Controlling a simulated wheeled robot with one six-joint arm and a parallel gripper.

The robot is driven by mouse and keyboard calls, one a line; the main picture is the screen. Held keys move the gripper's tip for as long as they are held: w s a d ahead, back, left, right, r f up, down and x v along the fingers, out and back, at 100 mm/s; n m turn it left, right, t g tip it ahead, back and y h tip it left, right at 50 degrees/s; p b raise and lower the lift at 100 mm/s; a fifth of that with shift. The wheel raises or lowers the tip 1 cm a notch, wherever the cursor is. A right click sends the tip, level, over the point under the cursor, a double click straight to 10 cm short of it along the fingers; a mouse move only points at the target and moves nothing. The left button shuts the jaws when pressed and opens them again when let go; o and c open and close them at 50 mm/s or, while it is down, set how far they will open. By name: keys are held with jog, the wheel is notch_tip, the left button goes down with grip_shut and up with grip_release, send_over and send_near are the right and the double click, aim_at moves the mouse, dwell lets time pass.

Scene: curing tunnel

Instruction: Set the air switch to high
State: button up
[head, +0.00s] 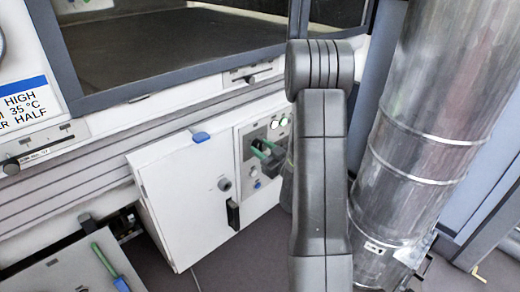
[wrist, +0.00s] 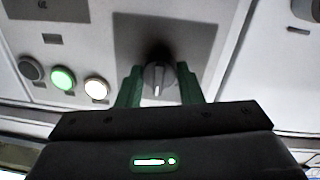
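In the wrist view a dark grey rotary knob (wrist: 158,78) sits on a grey plate on the pale control panel. A white line on it points down in the picture. It looks like the air switch, but I can read no label on it. My gripper (wrist: 160,84) is open, with one green finger on each side of the knob. Little gap shows beside the knob, and I cannot tell whether either finger touches it. In the head view my gripper (head: 264,152) is in front of the control panel (head: 243,143), and the knob is hard to make out there.
A green lamp (wrist: 62,78) and a white lamp (wrist: 96,87) are lit beside the knob. A sign (head: 24,104) reads HIGH, 35 °C and HALF. A white cabinet door (head: 180,200) is left of the panel; a metal duct (head: 425,120) stands right of my arm.

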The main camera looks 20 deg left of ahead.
jog(key=shift+c, duration=0.9)
jog(key=shift+m, duration=0.3)
jog(key=m, duration=0.3)
jog(key=shift+m, duration=0.3)
jog(key=m, duration=0.5)
jog(key=shift+s+p, duration=0.1)
jog(key=shift+p, duration=0.2)
jog(key=shift+m+g, duration=0.3)
jog(key=shift+g, duration=0.1)
jog(key=o, duration=1)
jog(key=shift+s+a, duration=0.1)
